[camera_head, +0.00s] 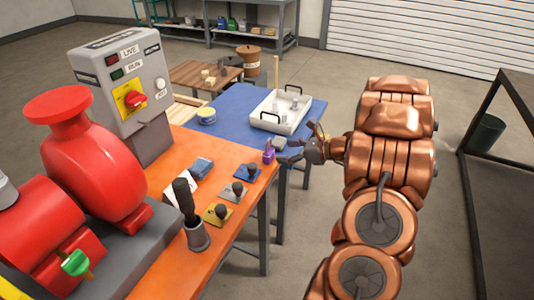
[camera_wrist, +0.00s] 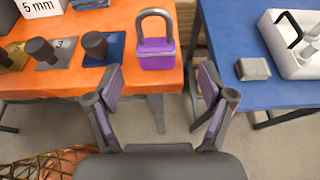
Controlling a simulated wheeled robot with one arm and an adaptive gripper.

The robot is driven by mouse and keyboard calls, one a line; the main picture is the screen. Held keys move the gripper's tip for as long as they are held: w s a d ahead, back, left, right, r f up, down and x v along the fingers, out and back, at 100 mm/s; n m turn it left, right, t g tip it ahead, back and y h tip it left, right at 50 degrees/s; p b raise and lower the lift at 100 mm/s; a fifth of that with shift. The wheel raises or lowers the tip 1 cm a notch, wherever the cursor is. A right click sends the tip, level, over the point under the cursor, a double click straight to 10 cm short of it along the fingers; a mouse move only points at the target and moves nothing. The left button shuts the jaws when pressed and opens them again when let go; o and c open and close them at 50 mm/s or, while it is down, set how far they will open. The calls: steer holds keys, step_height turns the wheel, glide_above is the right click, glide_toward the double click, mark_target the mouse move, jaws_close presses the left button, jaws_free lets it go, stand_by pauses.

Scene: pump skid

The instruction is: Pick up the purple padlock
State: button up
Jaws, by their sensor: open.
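The purple padlock (camera_wrist: 155,55) stands upright at the edge of the orange table (camera_wrist: 50,83), its dark shackle pointing up in the wrist view. In the head view the padlock (camera_head: 268,156) sits at the table's right corner, close to my gripper. My gripper (camera_wrist: 160,90) is open and empty, its two fingers spread apart just in front of the padlock, with the padlock a little beyond the fingertips. In the head view my gripper (camera_head: 283,151) reaches in from the right toward the table corner.
A blue table (camera_head: 235,105) stands beside the orange one, with a gap between them. It carries a white tray (camera_head: 265,115) and a grey block (camera_wrist: 253,69). Several knobbed plates, one of them blue (camera_wrist: 104,50), lie left of the padlock. A red pump (camera_head: 90,160) stands farther left.

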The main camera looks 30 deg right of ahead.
mark_target(271, 151)
steer(key=shift+p+x, duration=0.9)
steer(key=shift+x, duration=2.6)
steer(key=shift+s+a+f, duration=0.15)
steer(key=shift+a, duration=0.05)
steer(key=c, duration=1.4)
steer(key=shift+o, duration=0.2)
steer(key=shift+r, duration=0.7)
steer(key=shift+s+d+r+b, duration=0.1)
steer(key=shift+s+r+b, duration=0.15)
steer(key=shift+r+b, duration=0.7)
steer(key=s+r+b, duration=0.1)
steer(key=s+b, duration=0.1)
steer(key=s, duration=1.3)
steer(key=shift+s+a+r, duration=0.3)
steer(key=shift+a+r, duration=0.1)
steer(key=shift+a, duration=0.1)
